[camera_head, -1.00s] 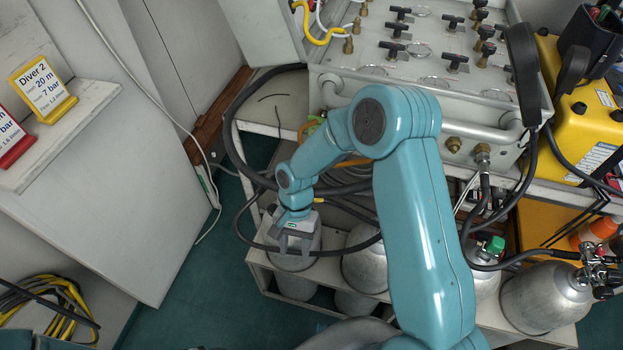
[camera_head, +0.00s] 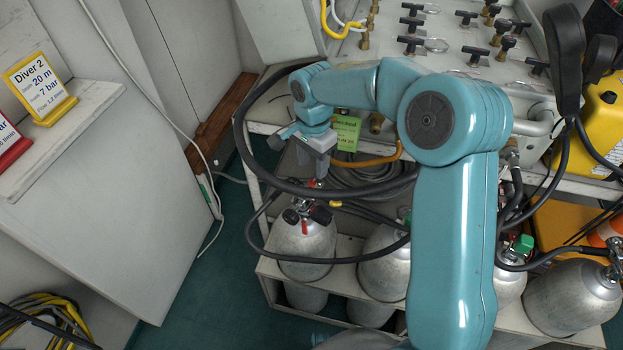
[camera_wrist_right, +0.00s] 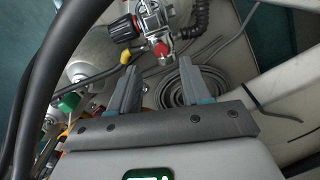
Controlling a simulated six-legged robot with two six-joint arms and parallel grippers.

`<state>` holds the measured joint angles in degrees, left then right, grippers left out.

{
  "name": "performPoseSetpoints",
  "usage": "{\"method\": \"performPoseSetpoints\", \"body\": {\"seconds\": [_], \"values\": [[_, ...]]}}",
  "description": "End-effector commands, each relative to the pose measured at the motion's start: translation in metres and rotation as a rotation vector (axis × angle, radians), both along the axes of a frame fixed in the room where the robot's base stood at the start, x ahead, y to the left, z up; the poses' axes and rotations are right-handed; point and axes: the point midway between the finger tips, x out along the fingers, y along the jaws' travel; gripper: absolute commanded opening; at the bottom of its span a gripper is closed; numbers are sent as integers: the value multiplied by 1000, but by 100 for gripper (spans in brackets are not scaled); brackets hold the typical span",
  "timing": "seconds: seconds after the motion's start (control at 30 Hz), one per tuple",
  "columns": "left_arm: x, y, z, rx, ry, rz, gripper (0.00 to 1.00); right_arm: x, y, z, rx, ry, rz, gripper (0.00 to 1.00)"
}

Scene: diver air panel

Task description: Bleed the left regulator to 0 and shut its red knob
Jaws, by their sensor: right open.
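My right gripper (camera_head: 317,172) is open above the leftmost grey cylinder (camera_head: 304,247), which has a metal regulator with black knobs (camera_head: 320,214) on top. A small red part shows just below the fingers. In the right wrist view the two fingers (camera_wrist_right: 158,72) are apart, with nothing between them. Just beyond their tips is a metal regulator (camera_wrist_right: 152,20) with a red knob (camera_wrist_right: 160,49), a black knob (camera_wrist_right: 122,29) and a yellow part. The red knob lies near the middle of the gap, apart from both fingers. No gauge reading can be made out. My left gripper does not show.
A thick black hose loops around my right gripper's arm, and a green tag (camera_head: 345,131) hangs behind it. More cylinders (camera_head: 383,262) stand to the right in a white rack (camera_head: 268,268). The valve panel (camera_head: 465,55) is above.

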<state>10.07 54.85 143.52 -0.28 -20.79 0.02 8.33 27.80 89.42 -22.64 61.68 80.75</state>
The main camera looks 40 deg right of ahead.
Motion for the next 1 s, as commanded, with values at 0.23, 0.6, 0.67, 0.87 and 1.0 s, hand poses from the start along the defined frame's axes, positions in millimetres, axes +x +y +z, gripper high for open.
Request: {"method": "performPoseSetpoints", "body": {"seconds": [0.23, 0.6, 0.67, 0.87, 1.0], "values": [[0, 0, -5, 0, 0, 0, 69, 1, 1, -46, 1, 2, 0, 48], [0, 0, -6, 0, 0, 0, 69, 3, 3, -59, 0, 0, 0, 48], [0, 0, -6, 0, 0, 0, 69, 3, 3, -59, 0, 0, 0, 48], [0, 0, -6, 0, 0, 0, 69, 3, 3, -59, 0, 0, 0, 0], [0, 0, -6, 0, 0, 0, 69, 3, 3, -59, 0, 0, 2, 0]]}}
